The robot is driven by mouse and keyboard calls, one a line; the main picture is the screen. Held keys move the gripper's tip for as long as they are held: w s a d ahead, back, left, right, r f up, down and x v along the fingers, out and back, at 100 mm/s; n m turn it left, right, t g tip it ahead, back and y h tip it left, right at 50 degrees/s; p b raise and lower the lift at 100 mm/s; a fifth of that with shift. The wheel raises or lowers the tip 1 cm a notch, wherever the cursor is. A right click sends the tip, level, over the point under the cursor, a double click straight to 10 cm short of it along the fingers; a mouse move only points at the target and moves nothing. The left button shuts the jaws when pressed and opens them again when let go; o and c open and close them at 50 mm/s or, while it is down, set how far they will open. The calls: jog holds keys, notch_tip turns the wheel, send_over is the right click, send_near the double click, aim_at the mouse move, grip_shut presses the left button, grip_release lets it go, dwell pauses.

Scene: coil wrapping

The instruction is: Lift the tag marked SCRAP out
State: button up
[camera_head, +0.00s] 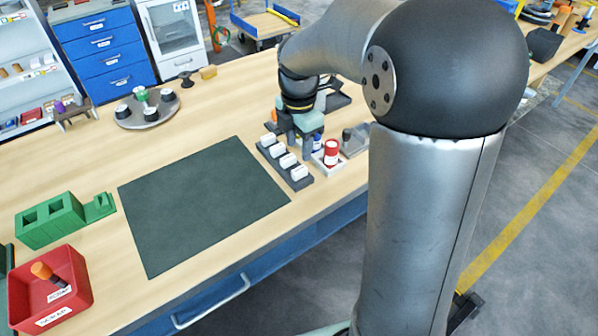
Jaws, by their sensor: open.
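A dark rack (297,184) on the bench holds several white pieces (289,160) in a row, perhaps tags; no marking on them can be read. My gripper (304,146) points down over the far right side of this rack, near a blue item and a red-and-white container (331,153). It is open, but its fingertips are small and partly merged with the items behind. A small white label (60,292) lies in the red bin (88,296) at lower left, beside an orange-handled tool (44,271).
A dark green mat (200,205) lies bare in the middle of the bench. A green block fixture (50,220) stands left of it. A round grey plate with knobs (147,112) stands at the back. A grey tray (354,141) is right of the container.

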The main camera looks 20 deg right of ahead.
aim_at(299, 170)
notch_tip(299, 170, down, 9)
jog(key=shift+w+r+p, duration=0.1)
jog(key=shift+r+p, duration=0.05)
jog(key=shift+p, duration=0.35)
grip_shut()
